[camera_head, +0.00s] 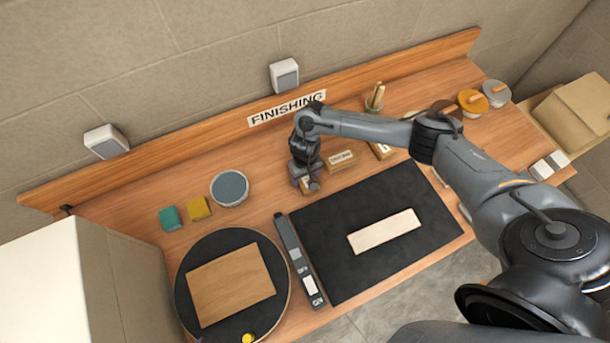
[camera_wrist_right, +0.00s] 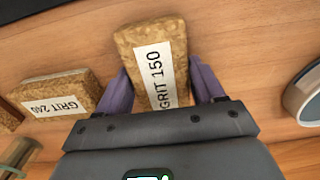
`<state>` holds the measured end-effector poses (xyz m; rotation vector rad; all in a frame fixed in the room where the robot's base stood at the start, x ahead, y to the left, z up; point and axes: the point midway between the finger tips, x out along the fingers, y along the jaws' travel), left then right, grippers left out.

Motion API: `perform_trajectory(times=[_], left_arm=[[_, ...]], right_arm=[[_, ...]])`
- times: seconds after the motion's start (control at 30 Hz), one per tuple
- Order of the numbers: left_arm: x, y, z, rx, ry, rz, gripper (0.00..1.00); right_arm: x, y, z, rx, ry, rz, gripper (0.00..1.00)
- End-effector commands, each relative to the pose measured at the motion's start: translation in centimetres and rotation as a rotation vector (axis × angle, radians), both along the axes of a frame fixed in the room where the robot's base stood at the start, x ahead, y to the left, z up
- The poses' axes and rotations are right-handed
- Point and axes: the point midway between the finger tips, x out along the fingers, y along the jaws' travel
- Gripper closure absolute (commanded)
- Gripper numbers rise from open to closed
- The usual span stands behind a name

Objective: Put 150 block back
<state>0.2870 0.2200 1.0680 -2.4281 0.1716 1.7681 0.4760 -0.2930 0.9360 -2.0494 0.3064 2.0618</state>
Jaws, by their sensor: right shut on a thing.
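My right gripper (camera_head: 309,186) is at the back middle of the bench, just behind the left corner of the black mat. In the right wrist view its two purple fingers (camera_wrist_right: 160,88) are shut on the sides of the cork-coloured 150 block (camera_wrist_right: 148,42), with the "GRIT 150" label facing the camera. I cannot tell whether the block touches the bench. The "GRIT 240" block (camera_wrist_right: 58,95) lies beside it to the left in the wrist view; in the head view it is right of the gripper (camera_head: 341,160). My left gripper is not in view.
The black mat (camera_head: 325,270) carries a pale wooden strip (camera_head: 384,231). A black switch bar (camera_head: 298,262) lies left of it, beside a round turntable (camera_head: 186,290) with a wooden panel (camera_head: 232,283). A round tin (camera_head: 230,187) and teal and yellow blocks (camera_head: 170,217) stand left of the gripper.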

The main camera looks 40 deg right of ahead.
Motion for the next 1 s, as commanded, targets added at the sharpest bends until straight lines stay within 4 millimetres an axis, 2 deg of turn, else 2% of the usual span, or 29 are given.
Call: perform_trajectory(times=[0.37, 0.4, 0.53, 0.87, 1.0], left_arm=[[0.0, -0.2, 0.1, -0.008, 0.000, 0.006, 0.57], [0.0, -0.2, 0.1, -0.011, 0.000, 0.006, 0.57], [0.0, -0.3, 0.1, -0.014, 0.000, 0.009, 0.57], [0.0, -0.3, 0.0, -0.011, 0.000, 0.007, 0.57], [0.0, -0.2, 0.3, -0.007, 0.000, 0.004, 0.57]], right_arm=[[0.0, 0.0, -0.3, 0.001, 0.001, 0.000, 0.65], [0.0, 0.0, -0.3, 0.001, 0.000, 0.000, 0.26], [0.0, 0.0, -0.2, 0.001, 0.000, 0.000, 0.07], [0.0, 0.0, -0.1, 0.001, -0.001, 0.000, 0.07], [0.1, 0.1, 1.1, 0.002, -0.002, 0.002, 0.07]])
